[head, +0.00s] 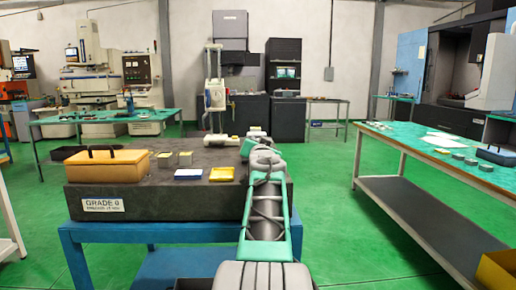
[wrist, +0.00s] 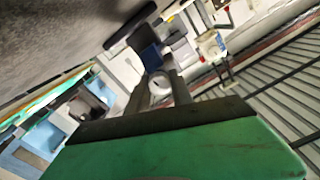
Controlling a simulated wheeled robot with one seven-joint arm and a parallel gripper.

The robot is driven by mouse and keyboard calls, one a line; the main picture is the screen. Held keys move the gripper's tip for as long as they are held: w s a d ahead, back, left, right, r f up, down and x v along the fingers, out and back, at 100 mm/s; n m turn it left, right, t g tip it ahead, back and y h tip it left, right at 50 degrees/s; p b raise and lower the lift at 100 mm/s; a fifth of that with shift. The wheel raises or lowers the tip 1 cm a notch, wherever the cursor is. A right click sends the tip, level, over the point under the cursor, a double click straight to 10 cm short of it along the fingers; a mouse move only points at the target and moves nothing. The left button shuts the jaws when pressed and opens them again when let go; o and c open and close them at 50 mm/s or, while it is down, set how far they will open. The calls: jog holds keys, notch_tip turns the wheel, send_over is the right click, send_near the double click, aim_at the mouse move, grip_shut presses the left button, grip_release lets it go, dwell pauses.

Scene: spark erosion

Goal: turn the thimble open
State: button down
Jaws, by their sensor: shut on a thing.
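My gripper (wrist: 158,76) shows in the wrist view as two dark grey fingers reaching up from the dark and green housing. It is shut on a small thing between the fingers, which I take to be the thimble. A small pale round part shows between the fingers, and a dark blue part (wrist: 150,57) shows just past their tips. A dark bar (wrist: 131,26) lies above and left of them. I cannot make out the thimble's markings or how far it is turned. In the head view my arm reaches over the granite block (head: 150,203), and my gripper and the thimble are hidden behind the arm.
On the block are an orange case (head: 108,163), small grey blocks (head: 166,160), a blue-and-white packet (head: 188,174) and a yellow packet (head: 222,174). A green-topped bench (head: 400,141) stands right, with a yellow bin (head: 495,270) in front. Green floor between is free.

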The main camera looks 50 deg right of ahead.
jog(key=n+b, duration=0.1)
jog(key=n, duration=0.3)
jog(key=shift+f+n, duration=0.15)
jog(key=shift+n, duration=0.15)
jog(key=n+b, duration=0.1)
jog(key=n, duration=0.2)
jog(key=shift+n, duration=0.4)
jog(key=n+b, duration=0.1)
jog(key=n, duration=0.3)
jog(key=n+b, duration=0.1)
jog(key=n, duration=0.4)
jog(key=n+b, duration=0.1)
jog(key=n, duration=0.3)
jog(key=shift+f+n, duration=0.1)
jog(key=shift+n, duration=0.2)
jog(key=n, duration=0.3)
jog(key=shift+n+b, duration=0.3)
jog(key=n, duration=0.3)
jog(key=shift+n+b, duration=0.3)
jog(key=n, duration=0.4)
